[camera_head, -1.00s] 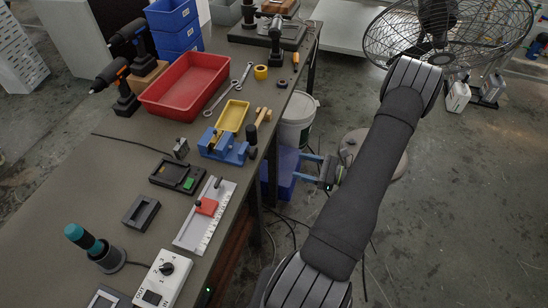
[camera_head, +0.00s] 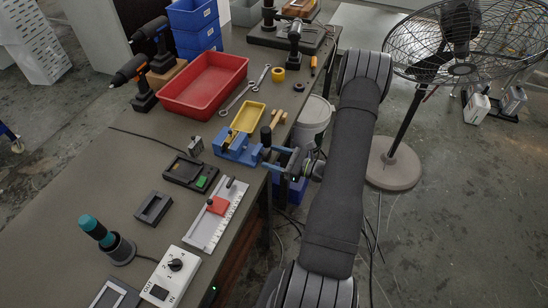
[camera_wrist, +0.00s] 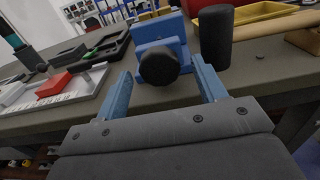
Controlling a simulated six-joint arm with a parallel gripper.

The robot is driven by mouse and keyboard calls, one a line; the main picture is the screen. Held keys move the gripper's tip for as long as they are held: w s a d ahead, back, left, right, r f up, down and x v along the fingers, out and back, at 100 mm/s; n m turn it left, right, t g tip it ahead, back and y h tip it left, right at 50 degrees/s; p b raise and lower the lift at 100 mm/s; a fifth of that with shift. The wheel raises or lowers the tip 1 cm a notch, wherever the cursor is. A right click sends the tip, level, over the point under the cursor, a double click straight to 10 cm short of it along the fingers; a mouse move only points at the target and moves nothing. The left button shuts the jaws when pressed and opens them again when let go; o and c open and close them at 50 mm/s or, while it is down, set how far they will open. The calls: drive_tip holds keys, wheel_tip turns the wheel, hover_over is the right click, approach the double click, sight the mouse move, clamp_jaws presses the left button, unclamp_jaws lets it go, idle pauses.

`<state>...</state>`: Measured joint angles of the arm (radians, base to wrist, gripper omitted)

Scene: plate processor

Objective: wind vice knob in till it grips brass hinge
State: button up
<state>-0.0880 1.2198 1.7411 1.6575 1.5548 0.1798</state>
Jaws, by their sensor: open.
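The blue vice (camera_head: 236,150) sits at the right edge of the bench; it also shows in the wrist view (camera_wrist: 160,29). Its round black knob (camera_wrist: 158,67) faces my gripper. My gripper (camera_wrist: 162,72) is open, with one blue finger on each side of the knob and visible gaps to both. In the head view my gripper (camera_head: 271,158) is at the vice's right side, just off the bench edge, and the knob is hard to make out there.
A black upright cylinder (camera_wrist: 215,37) stands close right of the knob in the wrist view. A yellow tray (camera_head: 248,117) and a wooden-handled tool (camera_head: 277,119) lie behind the vice. A black fixture (camera_head: 190,173) and a white rail with red block (camera_head: 217,214) are nearer.

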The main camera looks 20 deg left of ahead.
drive_tip(key=c, duration=1)
drive_tip(key=shift+o, duration=0.2)
drive_tip(key=shift+m, duration=0.3)
drive_tip(key=m, duration=0.3)
drive_tip(key=shift+s+m, duration=0.1)
drive_tip(key=shift+m, duration=1.8)
